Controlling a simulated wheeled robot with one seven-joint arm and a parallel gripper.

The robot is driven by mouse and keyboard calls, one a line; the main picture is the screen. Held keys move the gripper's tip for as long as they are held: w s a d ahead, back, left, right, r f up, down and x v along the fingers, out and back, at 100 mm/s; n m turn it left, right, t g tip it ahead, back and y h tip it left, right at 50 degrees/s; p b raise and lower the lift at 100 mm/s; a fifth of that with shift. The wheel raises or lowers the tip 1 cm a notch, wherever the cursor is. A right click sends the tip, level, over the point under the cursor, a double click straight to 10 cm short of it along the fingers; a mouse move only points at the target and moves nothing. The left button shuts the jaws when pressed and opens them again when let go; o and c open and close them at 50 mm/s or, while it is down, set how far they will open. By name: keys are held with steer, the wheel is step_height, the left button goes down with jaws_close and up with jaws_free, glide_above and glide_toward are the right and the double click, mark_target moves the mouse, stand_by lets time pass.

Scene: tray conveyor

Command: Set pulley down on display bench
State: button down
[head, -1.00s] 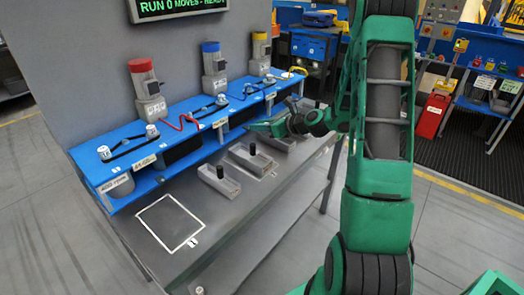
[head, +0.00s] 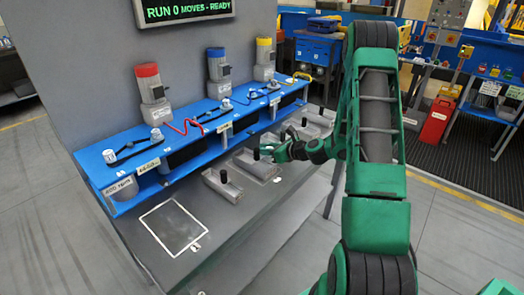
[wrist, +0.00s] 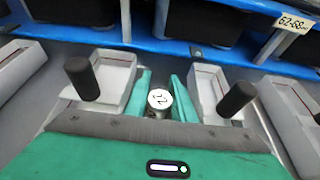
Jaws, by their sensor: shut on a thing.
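My gripper (head: 268,152) is shut on the pulley (wrist: 159,100), a small piece with a round white numbered top, seen between the two green fingers in the wrist view. In the head view the pulley is too small to make out. The display bench is the grey bench (head: 225,232) below the blue shelf. My gripper is over its back half, close to the trays; I cannot tell whether the pulley touches the surface.
Grey trays with black posts stand along the bench, including a left tray (head: 231,193); in the wrist view, trays (wrist: 117,72) flank my fingers. The blue shelf (head: 115,188) runs behind, carrying motors and small round pieces. A white-outlined rectangle (head: 174,228) at the bench's left is empty.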

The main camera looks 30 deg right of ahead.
steer(key=c, duration=1.8)
jaws_free()
steer(key=shift+f, duration=0.1)
steer(key=shift+o, duration=0.2)
